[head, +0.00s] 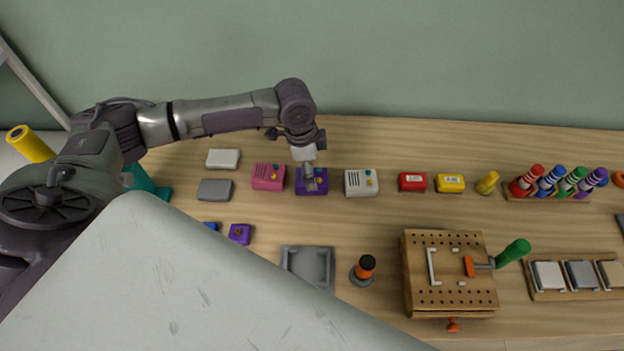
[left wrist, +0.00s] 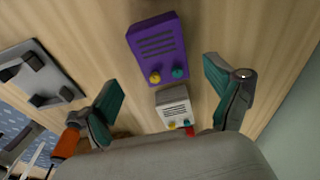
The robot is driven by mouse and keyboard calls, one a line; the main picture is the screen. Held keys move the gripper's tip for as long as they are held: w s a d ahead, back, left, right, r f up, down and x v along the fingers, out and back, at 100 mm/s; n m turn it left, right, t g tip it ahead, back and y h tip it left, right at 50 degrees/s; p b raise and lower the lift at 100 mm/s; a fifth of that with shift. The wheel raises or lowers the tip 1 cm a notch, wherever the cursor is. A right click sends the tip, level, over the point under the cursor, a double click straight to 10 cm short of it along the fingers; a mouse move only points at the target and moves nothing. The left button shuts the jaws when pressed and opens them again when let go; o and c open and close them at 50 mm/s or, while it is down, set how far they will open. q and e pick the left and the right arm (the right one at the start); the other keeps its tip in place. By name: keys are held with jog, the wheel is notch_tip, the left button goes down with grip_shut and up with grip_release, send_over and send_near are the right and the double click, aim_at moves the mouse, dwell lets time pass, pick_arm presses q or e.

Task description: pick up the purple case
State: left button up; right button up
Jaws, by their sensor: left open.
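The purple case (head: 319,187) lies flat on the wooden table in the back row, between a pink case (head: 266,175) and a white case (head: 361,183). My left gripper (head: 310,178) hangs down over it and hides part of its top. In the left wrist view the purple case (left wrist: 157,42) shows its dark slots, a yellow knob and a teal knob. The teal-padded fingers of the left gripper (left wrist: 164,78) are spread wide with nothing between them. The case lies beyond the fingertips, and I see no contact. My right gripper is not in view.
Red (head: 412,182) and yellow (head: 450,183) boxes and a marker rack (head: 545,197) stand to the right. A grey tray (head: 285,262), an orange-and-black tool (head: 363,270) and a pegboard block (head: 420,247) are in front. A small purple piece (head: 240,234) lies front left.

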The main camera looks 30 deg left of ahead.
pick_arm(q)
jog(key=f, duration=0.4)
jog(key=shift+w+f, duration=0.2)
jog(key=shift+f, duration=0.2)
jog(key=c, duration=1.3)
